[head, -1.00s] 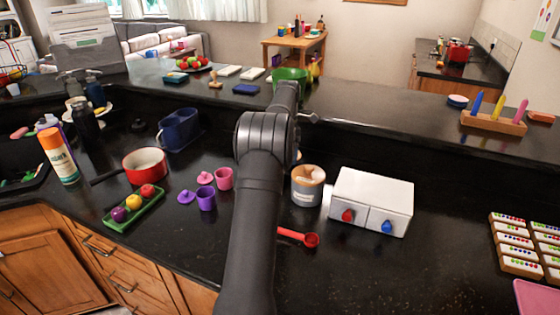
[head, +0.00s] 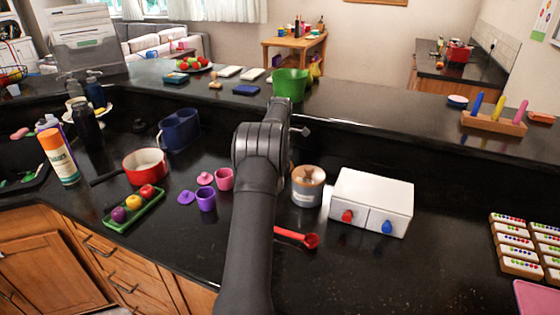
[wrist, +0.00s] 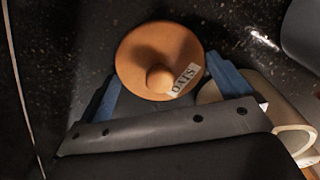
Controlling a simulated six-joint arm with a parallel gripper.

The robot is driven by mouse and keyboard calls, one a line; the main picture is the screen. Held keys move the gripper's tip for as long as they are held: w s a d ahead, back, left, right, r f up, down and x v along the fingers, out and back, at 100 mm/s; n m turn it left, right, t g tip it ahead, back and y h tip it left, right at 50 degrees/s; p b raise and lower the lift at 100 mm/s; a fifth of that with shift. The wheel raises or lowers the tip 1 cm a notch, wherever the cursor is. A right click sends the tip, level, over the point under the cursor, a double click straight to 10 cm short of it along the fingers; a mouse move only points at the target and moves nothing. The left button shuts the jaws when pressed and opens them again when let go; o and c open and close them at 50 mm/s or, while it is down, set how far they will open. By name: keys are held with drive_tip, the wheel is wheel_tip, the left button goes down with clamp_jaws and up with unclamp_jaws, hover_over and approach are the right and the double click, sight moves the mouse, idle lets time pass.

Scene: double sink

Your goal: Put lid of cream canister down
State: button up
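A round tan lid (wrist: 155,50) with a central knob and a small label reading OATS shows in the wrist view, between the two blue fingers of my gripper (wrist: 165,70). The fingertips meet its rim on both sides. The dark counter shows beyond it; the lid's height above the counter is unclear. In the head view my arm hides the gripper and the lid. The cream canister (head: 308,194), with a grey band and a label, stands upright just right of my arm. A cream, rounded object (wrist: 265,115) shows at the wrist view's lower right.
A white box with red and blue knobs (head: 372,200) stands right of the canister, and a red scoop (head: 298,236) lies in front. Purple and pink cups (head: 206,198) and a red pan (head: 145,165) are left of my arm. A raised ledge runs behind.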

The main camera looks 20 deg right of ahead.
wheel_tip(320, 180, up, 12)
drive_tip(key=shift+r, duration=0.2)
idle(0.5)
drive_tip(key=shift+f, duration=4.1)
